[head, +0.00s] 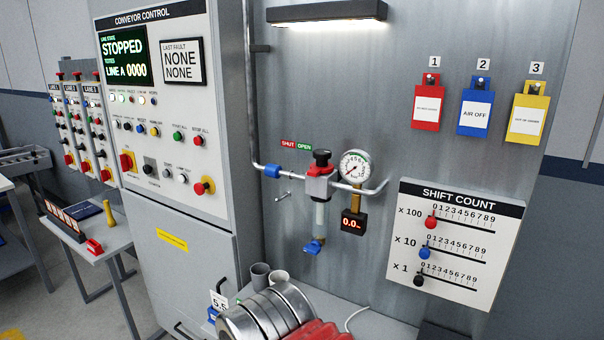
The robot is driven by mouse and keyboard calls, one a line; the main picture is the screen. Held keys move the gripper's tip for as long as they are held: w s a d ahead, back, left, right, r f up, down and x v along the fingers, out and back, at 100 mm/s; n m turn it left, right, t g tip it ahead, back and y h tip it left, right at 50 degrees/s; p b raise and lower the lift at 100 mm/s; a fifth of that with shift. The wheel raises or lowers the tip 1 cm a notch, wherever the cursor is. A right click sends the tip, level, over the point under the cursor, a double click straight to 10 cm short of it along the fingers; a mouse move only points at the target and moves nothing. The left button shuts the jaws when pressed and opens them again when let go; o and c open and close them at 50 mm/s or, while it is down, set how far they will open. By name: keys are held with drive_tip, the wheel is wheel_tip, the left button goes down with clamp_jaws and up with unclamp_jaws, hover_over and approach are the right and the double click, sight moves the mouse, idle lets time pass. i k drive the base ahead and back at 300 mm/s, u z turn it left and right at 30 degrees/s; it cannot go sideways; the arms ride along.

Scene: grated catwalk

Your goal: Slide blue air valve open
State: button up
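The blue air valve (273,171) is a small blue sleeve on the thin horizontal pipe at the middle of the wall panel. A sign (296,146) above the pipe has a red SHUT part at left and a green OPEN part at right. The blue sleeve sits toward the left, on the SHUT side. To its right are a red and grey regulator (319,180) with a black knob and a round pressure gauge (355,166). A display (352,224) below the gauge reads 0.0 in red. My gripper is not in view.
A second blue part (314,246) hangs below the regulator. A tall control cabinet (170,110) stands close on the left; its screen reads STOPPED. Silver discs (262,316) and a red ribbed shape fill the bottom foreground. A shift-count board (455,240) and hanging tags (476,110) are at right.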

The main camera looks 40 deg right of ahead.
sight(271, 170)
drive_tip(key=k, duration=0.65)
drive_tip(key=u, duration=0.4)
drive_tip(key=i, duration=1.7)
drive_tip(key=z, duration=0.05)
